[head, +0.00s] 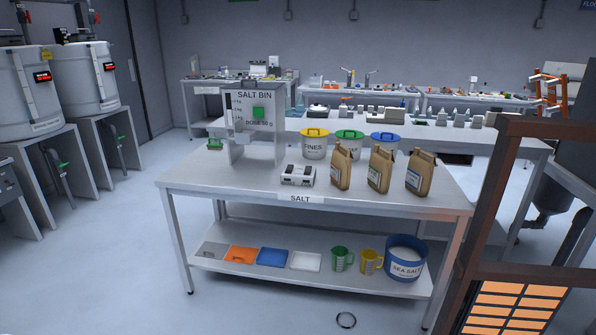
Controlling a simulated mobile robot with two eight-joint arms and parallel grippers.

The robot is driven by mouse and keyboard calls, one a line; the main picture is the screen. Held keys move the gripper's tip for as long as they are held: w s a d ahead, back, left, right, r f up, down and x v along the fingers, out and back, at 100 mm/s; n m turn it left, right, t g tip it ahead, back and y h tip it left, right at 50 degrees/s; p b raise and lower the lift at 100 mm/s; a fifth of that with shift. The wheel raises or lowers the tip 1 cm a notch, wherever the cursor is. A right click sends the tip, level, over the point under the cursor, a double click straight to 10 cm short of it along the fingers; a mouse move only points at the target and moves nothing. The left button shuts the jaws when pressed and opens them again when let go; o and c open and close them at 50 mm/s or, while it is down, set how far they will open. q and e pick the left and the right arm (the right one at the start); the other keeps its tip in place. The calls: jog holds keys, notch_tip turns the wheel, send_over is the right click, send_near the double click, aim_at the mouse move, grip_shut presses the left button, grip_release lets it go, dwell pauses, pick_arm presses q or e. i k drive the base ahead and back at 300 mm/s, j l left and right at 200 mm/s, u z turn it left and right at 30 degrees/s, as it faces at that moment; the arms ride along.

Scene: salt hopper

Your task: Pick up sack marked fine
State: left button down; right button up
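Three brown sack-like containers with pale labels stand upright on the front table (240,190): a left one (340,168), a middle one (379,170) and a right one (419,175). Their labels are too small to read, so I cannot tell which is marked fine. A white tub with a yellow lid (314,145) behind them reads "FINES". Neither of my grippers is in view.
The lower shelf holds trays, jugs and a blue sea salt tub (405,262). A brown frame (487,200) blocks the right. Floor at front left is clear.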

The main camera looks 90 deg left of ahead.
aim_at(380, 168)
jog(key=u, duration=1.75)
jog(key=k+j+u, duration=0.1)
jog(key=j, duration=0.3)
jog(key=k+j+u, duration=0.1)
jog(key=j, duration=0.25)
jog(key=k+j+u, duration=0.1)
jog(key=j, duration=0.3)
jog(key=k, duration=0.05)
